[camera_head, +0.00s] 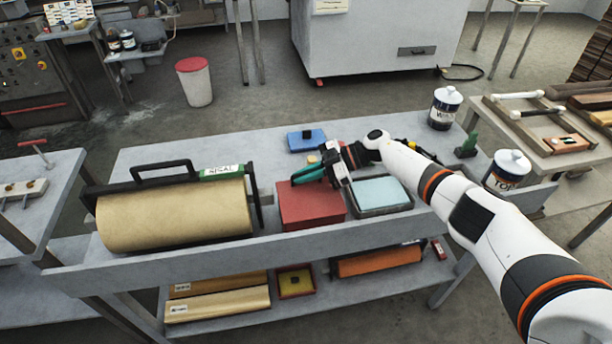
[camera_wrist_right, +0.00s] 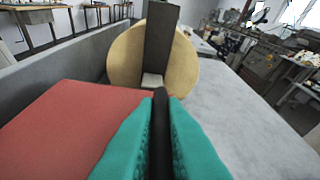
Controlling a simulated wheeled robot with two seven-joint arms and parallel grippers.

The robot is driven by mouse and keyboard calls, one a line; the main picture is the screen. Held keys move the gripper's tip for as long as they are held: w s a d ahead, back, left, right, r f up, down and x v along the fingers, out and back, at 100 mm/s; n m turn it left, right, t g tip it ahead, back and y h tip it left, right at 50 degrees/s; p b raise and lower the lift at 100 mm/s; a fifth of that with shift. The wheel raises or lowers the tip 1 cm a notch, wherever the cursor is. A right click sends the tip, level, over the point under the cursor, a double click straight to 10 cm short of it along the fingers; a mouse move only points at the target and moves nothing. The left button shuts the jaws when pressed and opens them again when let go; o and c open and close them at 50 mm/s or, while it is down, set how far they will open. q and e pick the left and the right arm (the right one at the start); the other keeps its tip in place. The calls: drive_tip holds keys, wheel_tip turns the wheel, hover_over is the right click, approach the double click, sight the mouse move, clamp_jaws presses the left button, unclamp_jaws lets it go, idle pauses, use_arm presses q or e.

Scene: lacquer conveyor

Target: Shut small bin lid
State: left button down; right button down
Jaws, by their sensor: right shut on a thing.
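A red box with a flat red top (camera_head: 310,204) stands on the grey table; I take it for the small bin, and its top looks level. My right gripper (camera_head: 307,174) has teal fingers over the back edge of that top. In the right wrist view the red top (camera_wrist_right: 70,130) lies left of the teal fingers (camera_wrist_right: 160,105), which are shut on a thin dark thing (camera_wrist_right: 160,125). I cannot tell whether this dark thing belongs to the box. My left gripper is not in view.
A big tan roller (camera_head: 175,215) in a black frame lies left of the red box. A tray with a pale blue pad (camera_head: 381,192) stands close on its right. A blue block (camera_head: 307,139) lies behind. A white bin with a red lid (camera_head: 194,80) stands on the floor.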

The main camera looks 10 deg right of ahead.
drive_tip(key=shift+s+f, duration=0.1)
drive_tip(key=shift+f, duration=0.2)
drive_tip(key=c, duration=1.8)
unclamp_jaws()
drive_tip(key=shift+c, duration=0.2)
drive_tip(key=o, duration=0.3)
drive_tip(key=shift+w+a, duration=0.1)
drive_tip(key=shift+w, duration=0.1)
drive_tip(key=shift+r, duration=0.1)
drive_tip(key=b+v, duration=0.2)
drive_tip(key=v, duration=1)
